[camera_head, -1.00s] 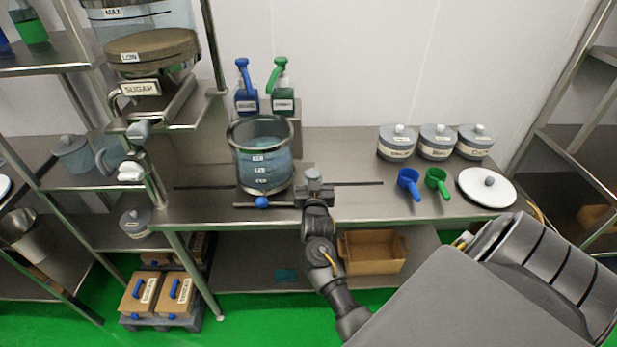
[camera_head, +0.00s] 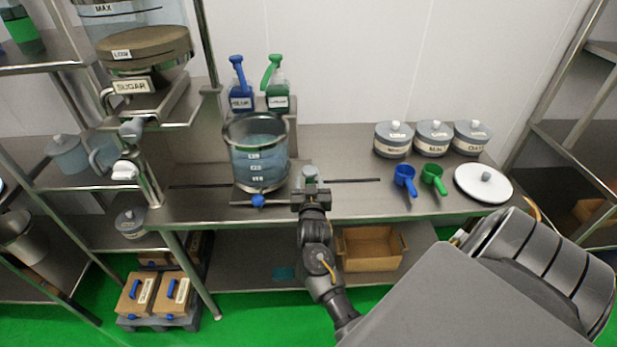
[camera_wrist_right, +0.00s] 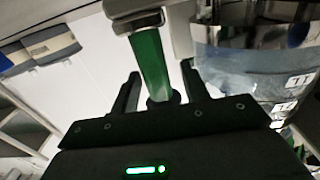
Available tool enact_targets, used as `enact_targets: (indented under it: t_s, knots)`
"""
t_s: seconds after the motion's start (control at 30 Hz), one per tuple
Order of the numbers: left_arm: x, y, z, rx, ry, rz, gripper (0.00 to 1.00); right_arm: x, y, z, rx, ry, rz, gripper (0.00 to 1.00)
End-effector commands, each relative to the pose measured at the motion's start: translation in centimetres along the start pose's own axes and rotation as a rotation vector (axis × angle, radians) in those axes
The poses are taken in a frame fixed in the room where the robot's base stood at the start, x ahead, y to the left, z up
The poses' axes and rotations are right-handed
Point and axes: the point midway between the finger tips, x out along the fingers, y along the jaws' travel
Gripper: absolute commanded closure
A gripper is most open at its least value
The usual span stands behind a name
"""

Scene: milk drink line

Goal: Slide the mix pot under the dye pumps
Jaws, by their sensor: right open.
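The mix pot (camera_head: 259,158) is a clear cylinder with a dark rim, level labels and bluish liquid. It stands upright on the steel table, on a flat carriage with a blue knob (camera_head: 258,200) at its front. The dye pumps, one blue (camera_head: 241,97) and one green (camera_head: 278,96), stand behind it. My right gripper (camera_head: 311,186) is just right of the pot at the table's front edge. The pot also shows there (camera_wrist_right: 255,70). My left gripper is out of view.
A dark rail slot (camera_head: 350,182) runs along the table beside the pot. Blue (camera_head: 404,176) and green (camera_head: 433,175) scoops, lidded tubs (camera_head: 394,140) and a white lid (camera_head: 484,184) are at right. The sugar dispenser (camera_head: 145,60) overhangs at left.

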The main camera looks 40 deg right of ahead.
Motion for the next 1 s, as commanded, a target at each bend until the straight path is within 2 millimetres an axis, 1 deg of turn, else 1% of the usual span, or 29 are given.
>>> enact_targets:
  t_s: [0.03,0.1,0.2,0.33,0.47,1.0]
  knots:
    - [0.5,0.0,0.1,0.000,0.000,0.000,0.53,-1.0,-0.1,0.3,0.002,-0.001,-0.001,0.55]
    - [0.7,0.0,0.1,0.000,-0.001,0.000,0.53,-2.1,0.0,0.3,0.002,-0.001,-0.001,0.55]
    - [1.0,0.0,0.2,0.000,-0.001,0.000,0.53,-3.5,0.0,0.3,0.000,-0.001,0.000,0.55]
    - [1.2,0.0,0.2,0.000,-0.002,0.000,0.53,-4.7,0.0,0.2,0.001,-0.001,0.001,0.55]
    - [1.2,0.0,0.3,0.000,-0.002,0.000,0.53,-5.0,0.0,0.0,0.000,0.000,0.001,0.55]
    - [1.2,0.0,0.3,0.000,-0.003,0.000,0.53,-5.1,-0.1,0.2,-0.002,-0.009,-0.010,0.55]
